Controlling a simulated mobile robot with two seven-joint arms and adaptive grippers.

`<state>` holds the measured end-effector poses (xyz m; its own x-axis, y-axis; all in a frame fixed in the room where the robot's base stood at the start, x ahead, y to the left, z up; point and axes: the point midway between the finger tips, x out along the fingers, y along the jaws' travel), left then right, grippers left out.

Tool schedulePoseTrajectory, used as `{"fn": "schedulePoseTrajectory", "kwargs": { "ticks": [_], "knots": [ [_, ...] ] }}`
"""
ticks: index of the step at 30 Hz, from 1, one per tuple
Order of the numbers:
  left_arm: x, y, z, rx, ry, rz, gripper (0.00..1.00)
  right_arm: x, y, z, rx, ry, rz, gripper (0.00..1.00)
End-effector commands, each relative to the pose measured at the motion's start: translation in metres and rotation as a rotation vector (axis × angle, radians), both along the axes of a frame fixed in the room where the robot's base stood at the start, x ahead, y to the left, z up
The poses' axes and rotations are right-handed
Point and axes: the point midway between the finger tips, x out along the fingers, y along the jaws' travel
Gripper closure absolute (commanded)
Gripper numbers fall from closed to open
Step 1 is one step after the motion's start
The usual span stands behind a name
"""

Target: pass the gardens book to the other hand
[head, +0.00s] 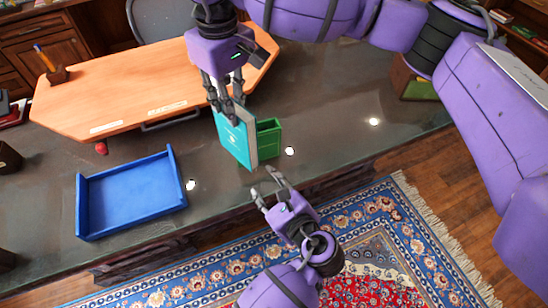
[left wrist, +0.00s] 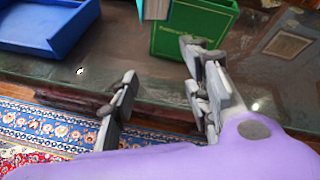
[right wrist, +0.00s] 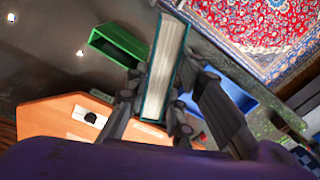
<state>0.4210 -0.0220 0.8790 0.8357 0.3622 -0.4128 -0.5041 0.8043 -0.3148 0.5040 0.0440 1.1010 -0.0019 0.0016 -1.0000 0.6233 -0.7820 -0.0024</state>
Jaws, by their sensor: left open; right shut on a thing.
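The gardens book (head: 234,138) has a teal cover and hangs upright above the dark counter. My right gripper (head: 228,98) is shut on its upper part; the right wrist view shows the book's pale page edges (right wrist: 165,70) between the fingers (right wrist: 155,112). My left gripper (head: 264,184) is open and empty, below and slightly right of the book in the head view, apart from it. In the left wrist view the open fingers (left wrist: 158,70) point toward the book's lower end (left wrist: 154,8), which is cut off by the frame's top.
A green box (head: 269,138) stands on the counter just behind the book. A blue tray (head: 130,196) lies at the left. An orange wooden board (head: 130,95) with labels lies behind. A brown-and-green box (head: 412,82) stands at the right. The counter between tray and green box is mostly clear.

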Motion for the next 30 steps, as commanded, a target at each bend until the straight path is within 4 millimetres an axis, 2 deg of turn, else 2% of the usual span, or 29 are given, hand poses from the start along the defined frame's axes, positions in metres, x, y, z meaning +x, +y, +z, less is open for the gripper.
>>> {"fn": "schedulePoseTrajectory", "kwargs": {
  "ticks": [1, 3, 6, 10, 14, 17, 30],
  "knots": [
    [0.005, -0.006, 0.029, 0.109, -0.041, 0.005, 0.56, 0.000, 0.000, 0.001, 0.001, -0.002, 0.000, 1.00],
    [0.004, -0.008, 0.063, 0.242, -0.084, 0.033, 0.56, 0.000, 0.000, 0.001, 0.001, -0.002, 0.000, 1.00],
    [-0.002, -0.012, 0.101, 0.377, -0.133, 0.079, 0.56, 0.000, 0.000, 0.001, 0.001, -0.002, 0.000, 1.00],
    [-0.010, -0.013, 0.132, 0.476, -0.172, 0.132, 0.56, 0.000, 0.000, 0.001, 0.001, -0.002, 0.000, 1.00],
    [-0.013, -0.012, 0.144, 0.514, -0.187, 0.157, 0.56, 0.000, 0.000, 0.001, 0.001, -0.002, 0.000, 1.00],
    [-0.007, -0.007, 0.146, 0.521, -0.190, 0.161, 0.56, 0.000, 0.000, 0.001, 0.001, -0.002, 0.000, 1.00],
    [0.056, 0.041, 0.145, 0.519, -0.189, 0.160, 0.56, 0.000, 0.000, 0.001, 0.001, -0.002, 0.000, 1.00]
  ]
}}
